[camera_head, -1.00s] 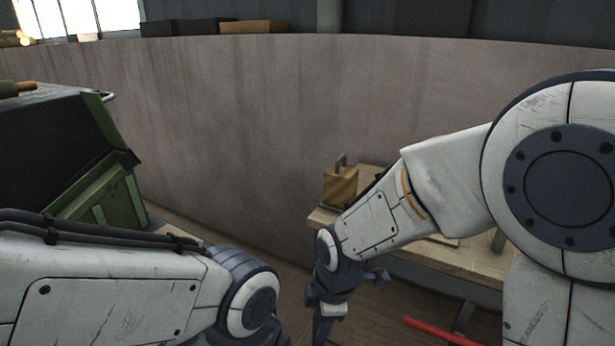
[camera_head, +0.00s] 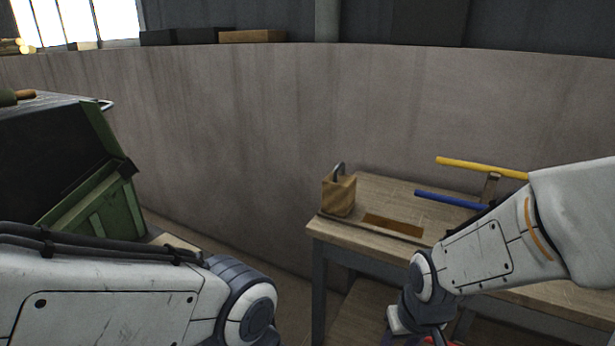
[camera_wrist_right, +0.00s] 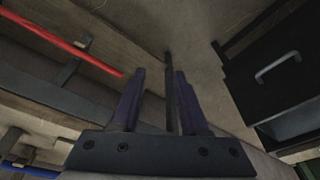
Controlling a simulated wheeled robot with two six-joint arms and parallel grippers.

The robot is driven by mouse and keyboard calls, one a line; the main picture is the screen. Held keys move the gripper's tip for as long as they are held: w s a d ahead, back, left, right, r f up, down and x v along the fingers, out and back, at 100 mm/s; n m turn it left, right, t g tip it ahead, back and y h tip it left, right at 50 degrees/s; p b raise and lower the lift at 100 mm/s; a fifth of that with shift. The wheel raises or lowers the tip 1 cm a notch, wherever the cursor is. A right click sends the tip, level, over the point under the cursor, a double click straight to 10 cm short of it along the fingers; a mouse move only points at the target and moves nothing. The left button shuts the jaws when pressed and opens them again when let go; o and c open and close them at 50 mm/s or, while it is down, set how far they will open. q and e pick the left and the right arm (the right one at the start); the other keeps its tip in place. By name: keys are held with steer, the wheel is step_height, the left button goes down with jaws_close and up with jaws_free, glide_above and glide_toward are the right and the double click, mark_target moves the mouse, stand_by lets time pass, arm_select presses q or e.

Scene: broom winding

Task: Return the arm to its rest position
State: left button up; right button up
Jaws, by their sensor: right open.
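My right arm (camera_head: 485,245) comes in from the right in the head view, reaching down in front of a wooden table (camera_head: 385,190). Its gripper is mostly cut off at the bottom edge there. In the right wrist view the gripper (camera_wrist_right: 159,75) is open, its two fingers apart. A thin dark bar shows between the fingers; I cannot tell how far away it is. No held object shows. My left arm (camera_head: 110,285) lies across the lower left of the head view, and its gripper is out of frame.
On the table are a wooden block with a metal loop (camera_head: 339,194), a blue bar (camera_head: 450,199) and a yellow bar (camera_head: 480,168). A red bar (camera_wrist_right: 60,45) and a dark handled cabinet (camera_wrist_right: 285,85) show in the wrist view. A green bin (camera_head: 105,210) stands left. A curved wall lies behind.

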steer(key=s+a+r+n+g, duration=0.1)
steer(key=s+a+r+n, duration=0.15)
steer(key=s+a, duration=0.35)
steer(key=s+a+r+n+g, duration=0.1)
steer(key=s+a+r+n, duration=0.1)
steer(key=s+a+n, duration=0.3)
step_height(320, 180, up, 15)
steer(key=s+m+p, duration=0.1)
steer(key=p, duration=1.3)
steer(key=shift+s+a+y, duration=0.15)
steer(key=shift+s+y, duration=0.2)
steer(key=shift+y, duration=0.05)
